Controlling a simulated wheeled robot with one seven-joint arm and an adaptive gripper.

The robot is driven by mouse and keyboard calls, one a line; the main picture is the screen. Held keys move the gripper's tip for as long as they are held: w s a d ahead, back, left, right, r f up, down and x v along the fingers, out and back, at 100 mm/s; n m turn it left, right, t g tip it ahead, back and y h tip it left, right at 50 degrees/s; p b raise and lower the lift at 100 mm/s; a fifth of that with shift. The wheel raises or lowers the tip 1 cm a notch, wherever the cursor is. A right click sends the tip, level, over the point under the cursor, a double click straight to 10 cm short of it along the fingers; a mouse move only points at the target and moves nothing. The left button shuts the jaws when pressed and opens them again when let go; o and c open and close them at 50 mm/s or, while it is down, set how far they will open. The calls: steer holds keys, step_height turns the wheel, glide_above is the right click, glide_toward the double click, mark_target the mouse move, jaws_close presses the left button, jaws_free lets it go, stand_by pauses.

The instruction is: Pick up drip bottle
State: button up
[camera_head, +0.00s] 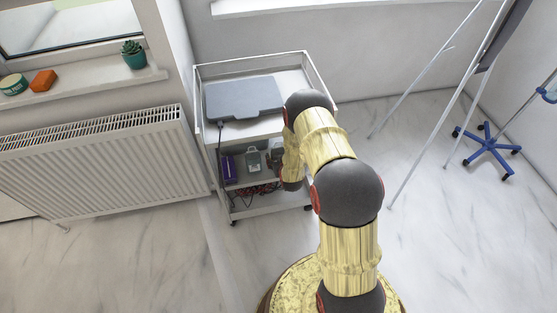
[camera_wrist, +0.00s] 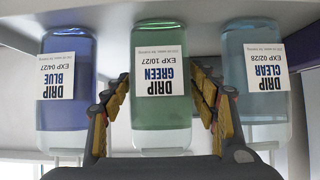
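Three drip bottles stand in a row in the wrist view, which shows them upside down. The green bottle (camera_wrist: 161,120), labelled DRIP GREEN, is in the middle. The blue bottle (camera_wrist: 67,115), DRIP BLUE, is at left, and the clear bottle (camera_wrist: 262,108), DRIP CLEAR, at right. My gripper (camera_wrist: 160,80) is open, with one finger on each side of the green bottle. Narrow gaps show between the fingers and the bottle. In the head view my gripper is hidden by my arm at the cart, and a pale bottle-like thing (camera_head: 253,161) shows on the middle shelf.
The white cart (camera_head: 240,131) carries a grey case (camera_head: 243,97) on top. A purple box (camera_head: 228,168) stands on the middle shelf, left of the pale thing. Cables (camera_head: 255,190) lie below. A radiator (camera_head: 95,160) is at left. A stand with a blue base (camera_head: 487,150) is at right.

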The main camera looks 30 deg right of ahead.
steer(key=c, duration=1)
